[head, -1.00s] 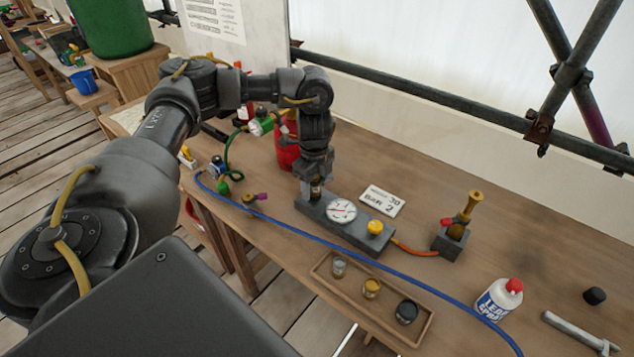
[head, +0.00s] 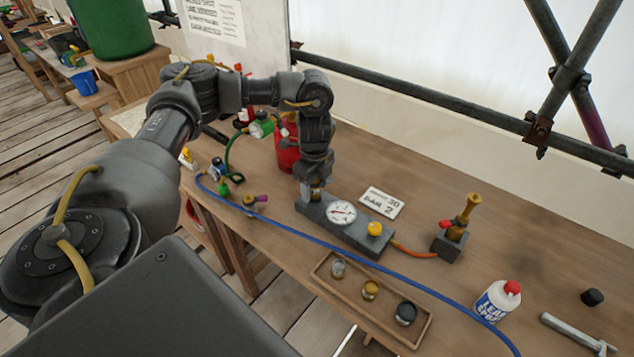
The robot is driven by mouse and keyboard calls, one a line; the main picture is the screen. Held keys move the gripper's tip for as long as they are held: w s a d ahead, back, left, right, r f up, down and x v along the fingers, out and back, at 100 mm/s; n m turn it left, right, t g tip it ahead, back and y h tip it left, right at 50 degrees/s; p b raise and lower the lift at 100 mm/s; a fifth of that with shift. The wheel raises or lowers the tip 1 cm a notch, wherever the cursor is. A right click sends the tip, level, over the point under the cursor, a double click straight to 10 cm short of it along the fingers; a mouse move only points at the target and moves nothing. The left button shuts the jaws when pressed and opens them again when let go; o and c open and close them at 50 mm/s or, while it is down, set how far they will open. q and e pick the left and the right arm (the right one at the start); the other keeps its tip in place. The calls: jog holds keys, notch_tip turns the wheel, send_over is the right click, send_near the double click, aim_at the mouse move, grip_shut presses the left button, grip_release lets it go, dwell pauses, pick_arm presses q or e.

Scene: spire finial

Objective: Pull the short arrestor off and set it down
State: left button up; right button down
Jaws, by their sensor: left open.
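My left gripper (head: 313,190) points down over the left end of a grey gauge block (head: 350,235) on the bench. Its jaws are open, with a small brass-coloured piece (head: 316,186) between the fingers, mostly hidden by them. That piece seems to stand on the block and may be the short arrestor; I cannot tell for sure. The block also carries a round white gauge (head: 342,213) and a yellow knob (head: 375,229). My right gripper is not in view.
A blue hose (head: 300,227) crosses the bench in front of the block. A wooden tray (head: 340,287) with small pots lies nearer.

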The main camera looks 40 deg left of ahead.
pick_arm(q)
jog(key=shift+p, duration=0.3)
grip_shut()
dwell(0.4)
jog(key=shift+r, duration=0.15)
jog(key=shift+r+p, duration=2.9)
jog(key=shift+p, duration=0.65)
